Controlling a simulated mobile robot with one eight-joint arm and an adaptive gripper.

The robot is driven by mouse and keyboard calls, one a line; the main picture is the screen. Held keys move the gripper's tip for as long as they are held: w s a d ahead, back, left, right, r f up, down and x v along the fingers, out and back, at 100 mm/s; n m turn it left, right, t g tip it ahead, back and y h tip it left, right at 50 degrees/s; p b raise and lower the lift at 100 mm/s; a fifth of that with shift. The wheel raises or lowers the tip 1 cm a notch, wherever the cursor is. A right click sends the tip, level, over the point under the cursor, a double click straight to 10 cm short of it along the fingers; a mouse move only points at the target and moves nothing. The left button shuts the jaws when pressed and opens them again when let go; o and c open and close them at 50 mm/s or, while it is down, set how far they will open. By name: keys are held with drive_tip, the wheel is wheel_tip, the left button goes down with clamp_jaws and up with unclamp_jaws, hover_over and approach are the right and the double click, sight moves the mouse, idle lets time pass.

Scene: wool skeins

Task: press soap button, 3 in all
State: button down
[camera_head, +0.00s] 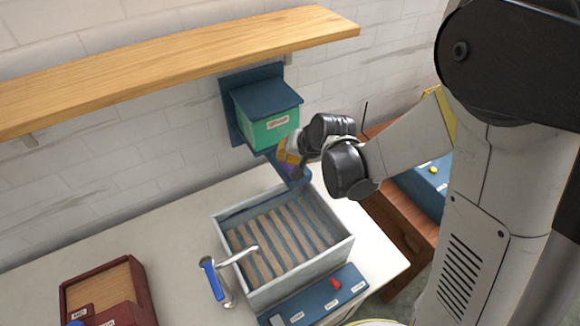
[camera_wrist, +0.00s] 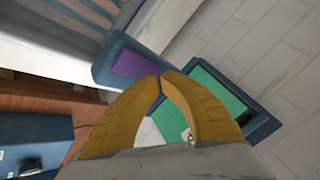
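The soap dispenser (camera_head: 268,122) hangs on the wall under the shelf, a green box with a blue lid and a small label. It also shows in the wrist view (camera_wrist: 212,90), partly behind my fingers. Below it a blue ledge (camera_head: 298,182) sticks out and bears a purple pad (camera_wrist: 136,64). I cannot tell whether this pad is the soap button. My gripper (camera_head: 284,152) is at the dispenser's lower front. In the wrist view its yellow fingers (camera_wrist: 165,76) meet at the tips, empty, beside the purple pad. Whether they touch anything is unclear.
Below stands a pale basin (camera_head: 262,292) with wooden slats and a tap (camera_head: 238,256). A blue panel (camera_head: 315,302) with a red lever lies in front. A wooden shelf (camera_head: 180,62) runs above. A dark red tray (camera_head: 140,290) is at lower left.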

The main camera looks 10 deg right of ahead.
sight(287, 165)
drive_tip(key=shift+f, duration=0.2)
drive_tip(key=shift+f+b, duration=0.3)
drive_tip(key=shift+b, duration=0.25)
drive_tip(key=shift+f+b, duration=0.45)
drive_tip(key=shift+b, duration=0.1)
idle(0.4)
drive_tip(key=shift+r+p, duration=0.65)
drive_tip(key=shift+r, duration=0.3)
drive_tip(key=shift+r, duration=0.1)
wheel_tip(287, 165, up, 5)
drive_tip(key=p, duration=0.3)
drive_tip(key=shift+p, duration=0.35)
idle(1.6)
